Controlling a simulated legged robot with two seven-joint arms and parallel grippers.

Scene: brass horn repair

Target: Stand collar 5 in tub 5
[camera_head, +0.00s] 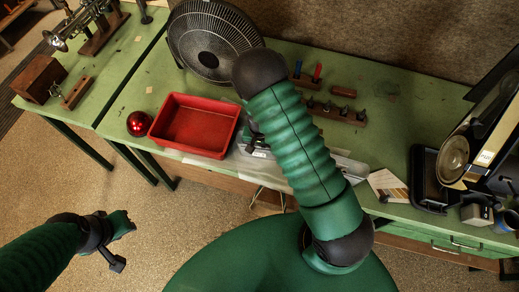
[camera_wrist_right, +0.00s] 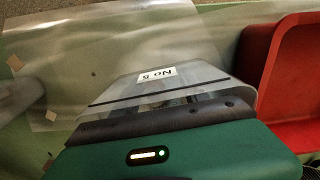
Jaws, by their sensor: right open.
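A clear tub labelled No 5 (camera_wrist_right: 155,78) lies just beyond my right gripper's green body in the right wrist view, its label upside down. In the head view its white label (camera_head: 261,154) shows beside my right forearm, which covers much of the tub. My right gripper (camera_head: 250,137) is open, low over the bench by the tub; its fingertips are mostly hidden. I cannot make out collar 5 in either view. My left gripper (camera_head: 121,242) hangs over the floor, away from the bench, and its finger opening is unclear.
A red tray (camera_head: 168,128) stands left of the tub; its wall also shows in the wrist view (camera_wrist_right: 258,50). A wooden peg block (camera_head: 337,113) sits behind my right arm. Dark equipment (camera_head: 430,180) fills the right end.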

